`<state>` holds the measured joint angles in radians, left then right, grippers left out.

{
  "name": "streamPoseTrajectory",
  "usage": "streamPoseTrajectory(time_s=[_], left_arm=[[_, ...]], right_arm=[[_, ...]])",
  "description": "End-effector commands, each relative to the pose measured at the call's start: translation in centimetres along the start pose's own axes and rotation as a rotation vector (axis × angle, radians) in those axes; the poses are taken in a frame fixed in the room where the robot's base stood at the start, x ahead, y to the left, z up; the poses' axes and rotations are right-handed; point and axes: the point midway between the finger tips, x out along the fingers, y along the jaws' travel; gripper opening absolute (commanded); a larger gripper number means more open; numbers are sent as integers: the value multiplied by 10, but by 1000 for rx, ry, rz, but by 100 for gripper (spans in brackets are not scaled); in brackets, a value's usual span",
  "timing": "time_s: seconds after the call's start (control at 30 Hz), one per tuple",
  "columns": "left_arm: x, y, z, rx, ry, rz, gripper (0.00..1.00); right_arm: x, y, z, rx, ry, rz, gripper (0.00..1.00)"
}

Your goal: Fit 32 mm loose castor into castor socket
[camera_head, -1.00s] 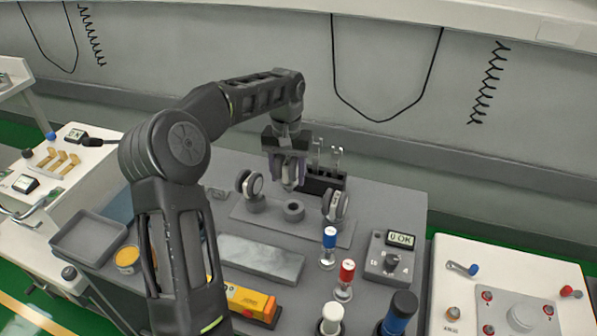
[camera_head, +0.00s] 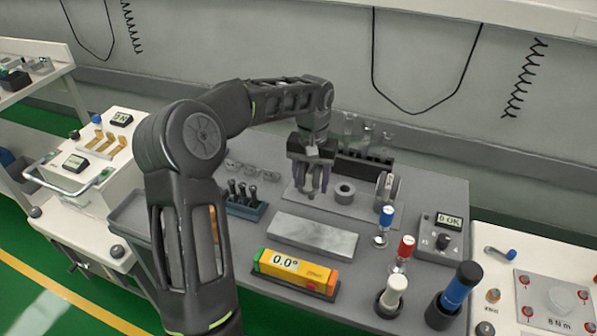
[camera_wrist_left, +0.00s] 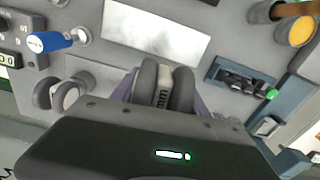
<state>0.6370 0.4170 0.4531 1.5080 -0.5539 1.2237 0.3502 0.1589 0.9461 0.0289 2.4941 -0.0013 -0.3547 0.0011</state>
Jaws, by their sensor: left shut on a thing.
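My left gripper (camera_head: 312,188) is shut on a grey twin-wheel castor (camera_wrist_left: 163,84) with a pale, lettered middle. In the head view the fingers and gripper body mostly hide this castor, low over the left end of a flat grey plate (camera_head: 327,205). A grey ring-shaped holder (camera_head: 345,188) with an open hole stands on the plate, just right of the gripper. A second castor (camera_head: 387,186) stands at the plate's right end and also shows in the left wrist view (camera_wrist_left: 67,94). I cannot tell whether the ring is the castor socket. My right gripper is out of view.
Behind the plate is a dark rack (camera_head: 364,165). In front lie a pale metal slab (camera_head: 314,236) and a yellow angle gauge (camera_head: 296,271). A blue peg holder (camera_head: 246,203) is left. Upright blue (camera_head: 384,222), red (camera_head: 404,250) and white (camera_head: 394,293) handles stand front right.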

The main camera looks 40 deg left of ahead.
Motion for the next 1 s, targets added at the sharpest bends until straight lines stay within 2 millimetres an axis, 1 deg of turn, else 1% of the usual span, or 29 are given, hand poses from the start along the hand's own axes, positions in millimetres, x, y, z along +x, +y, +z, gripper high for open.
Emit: streamPoseTrajectory(time_s=[0.03,0.17,0.27,0.5,0.6,0.73,1.0], left_arm=[[-1,11,3,18,2,-1,12],[-2,45,13,77,2,-1,12],[-5,75,23,134,2,-1,12],[-18,155,56,317,3,0,12],[-26,176,64,367,2,-1,12],[-30,187,67,390,2,-1,12],[-31,187,67,391,1,-1,12]], right_arm=[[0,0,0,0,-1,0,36],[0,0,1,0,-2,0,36],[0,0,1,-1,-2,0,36],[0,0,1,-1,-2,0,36],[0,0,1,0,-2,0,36],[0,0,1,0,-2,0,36],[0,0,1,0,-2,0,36]])
